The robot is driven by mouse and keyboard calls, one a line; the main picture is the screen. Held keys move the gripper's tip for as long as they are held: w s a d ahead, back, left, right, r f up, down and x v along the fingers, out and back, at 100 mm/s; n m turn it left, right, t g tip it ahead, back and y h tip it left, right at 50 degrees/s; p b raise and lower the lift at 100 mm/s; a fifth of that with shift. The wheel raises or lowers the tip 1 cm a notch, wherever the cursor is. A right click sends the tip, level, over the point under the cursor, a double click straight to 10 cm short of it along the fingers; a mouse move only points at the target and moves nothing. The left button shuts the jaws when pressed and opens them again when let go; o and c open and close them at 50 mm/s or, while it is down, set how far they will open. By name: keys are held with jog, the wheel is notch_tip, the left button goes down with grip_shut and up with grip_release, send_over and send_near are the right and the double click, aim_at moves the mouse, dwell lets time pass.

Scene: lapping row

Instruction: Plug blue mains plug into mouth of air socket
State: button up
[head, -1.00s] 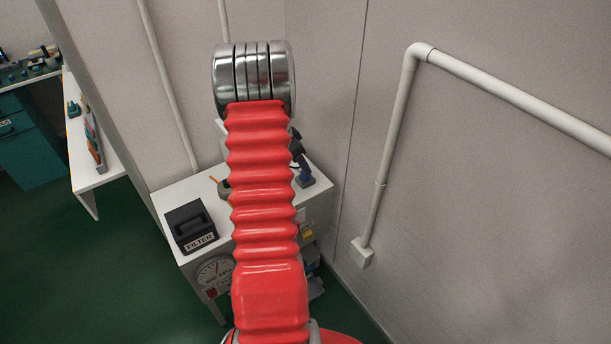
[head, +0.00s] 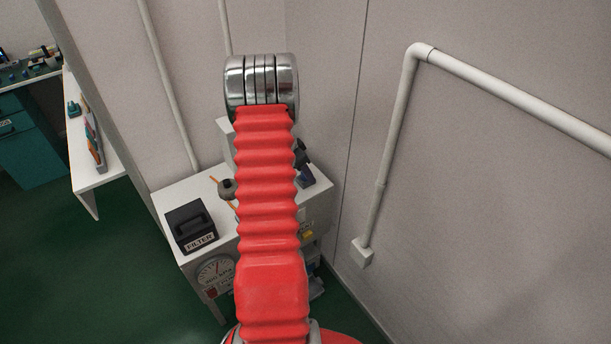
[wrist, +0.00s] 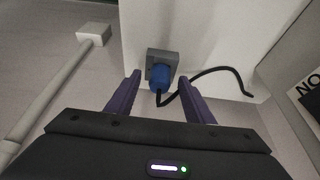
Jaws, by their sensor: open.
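In the wrist view a blue plug (wrist: 160,77) with a black cable sits against the front of a grey box-shaped socket (wrist: 163,57). I cannot tell whether its pins are inside the mouth. The socket is mounted on a white panel. My gripper (wrist: 160,75) is open, its two purple fingers apart and pointing toward the plug, one to each side of it in the picture. The fingers do not visibly touch the plug. In the head view my red arm hides much of the cabinet, and I cannot make out the plug there.
A white cabinet (head: 168,200) stands in the corner with a black filter box (head: 190,226) on top and a round gauge (head: 214,272) on its front. A pipe (head: 394,140) runs down the right wall. The black cable (wrist: 222,70) loops right of the plug.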

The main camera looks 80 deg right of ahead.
jog(key=shift+c, duration=0.5)
jog(key=c, duration=1)
jog(key=shift+c, duration=0.2)
notch_tip(320, 180, up, 10)
dwell(0.9)
